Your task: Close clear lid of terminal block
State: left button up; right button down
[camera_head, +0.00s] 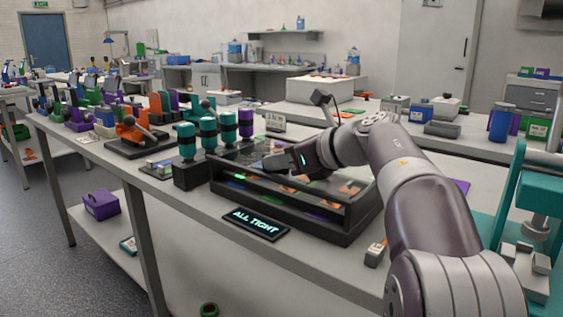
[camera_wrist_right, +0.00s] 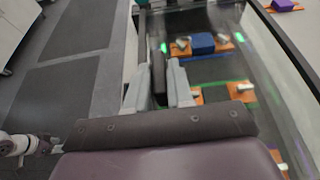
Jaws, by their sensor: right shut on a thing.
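The terminal block is a long black frame (camera_head: 300,219) on the near bench. Orange pieces and green lights show inside it. Its clear lid is hard to make out in the head view. In the right wrist view a see-through pane (camera_wrist_right: 258,120) seems to lie over the orange pieces. My right gripper (camera_head: 268,163) is over the back part of the block. In the wrist view its two grey fingers (camera_wrist_right: 158,88) are shut on a dark upright bar (camera_wrist_right: 158,72), apparently the lid's handle. I cannot tell the lid's exact angle. My left gripper is out of view.
A lit "ALL TIGHT" sign (camera_head: 256,222) lies in front of the block. Teal-and-black cylinders (camera_head: 207,134) stand at its left end. An orange clamp-like tool (camera_head: 137,131) is farther left. A teal press (camera_head: 545,190) stands at the right.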

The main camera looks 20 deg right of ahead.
jog(key=shift+f, duration=0.25)
jog(key=c, duration=1.1)
grip_release()
jog(key=shift+s+d+r, duration=0.1)
jog(key=shift+s+r, duration=0.05)
jog(key=shift+s, duration=0.05)
notch_tip(320, 180, up, 4)
jog(key=r+p, duration=0.1)
jog(key=p, duration=0.2)
send_over(335, 190)
jog(key=shift+w+f, duration=0.25)
jog(key=shift+s, duration=0.35)
jog(key=shift+r, duration=0.1)
